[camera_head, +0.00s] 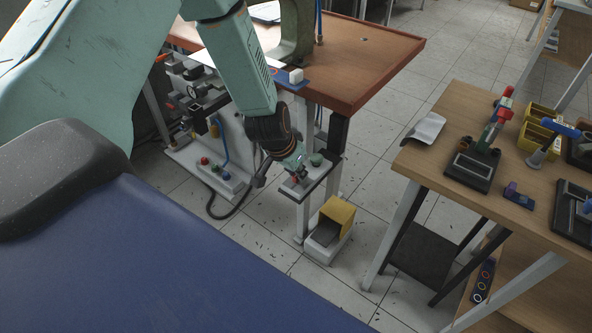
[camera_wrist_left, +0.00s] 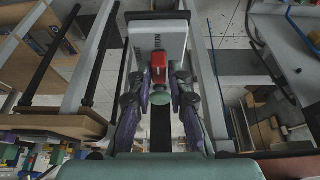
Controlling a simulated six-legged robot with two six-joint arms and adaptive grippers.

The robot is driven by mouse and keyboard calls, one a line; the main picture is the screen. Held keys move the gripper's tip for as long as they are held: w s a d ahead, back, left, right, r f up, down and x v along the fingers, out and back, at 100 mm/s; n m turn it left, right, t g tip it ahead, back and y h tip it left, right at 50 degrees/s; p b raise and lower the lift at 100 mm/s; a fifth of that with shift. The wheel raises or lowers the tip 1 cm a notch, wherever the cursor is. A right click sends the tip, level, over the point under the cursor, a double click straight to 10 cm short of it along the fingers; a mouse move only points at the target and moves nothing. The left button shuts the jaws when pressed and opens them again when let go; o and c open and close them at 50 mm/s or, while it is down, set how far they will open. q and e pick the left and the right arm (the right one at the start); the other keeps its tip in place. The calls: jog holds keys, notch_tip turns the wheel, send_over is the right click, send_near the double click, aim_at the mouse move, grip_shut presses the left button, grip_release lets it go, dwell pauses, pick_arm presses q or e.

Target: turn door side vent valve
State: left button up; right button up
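My left gripper (camera_head: 298,174) reaches down to a small control shelf (camera_head: 318,180) on the side of the brown-topped bench. In the left wrist view the gripper (camera_wrist_left: 160,80) has its fingers apart, one on each side of a red part (camera_wrist_left: 158,62), which looks like the valve handle. I cannot tell whether the fingers touch it. A round green knob (camera_wrist_left: 165,97) shows between the fingers, nearer the wrist. In the head view the gripper hides most of the red part; a green knob (camera_head: 316,159) stands beside it on the shelf. My right gripper is out of view.
A yellow-hooded foot pedal (camera_head: 337,217) stands on the floor below the shelf. A pneumatic unit (camera_head: 222,176) with a black hose is left of it. A wooden workbench (camera_head: 430,160) with tools stands to the right.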

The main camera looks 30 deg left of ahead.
pick_arm(q)
jog(key=shift+d, duration=0.1)
grip_shut()
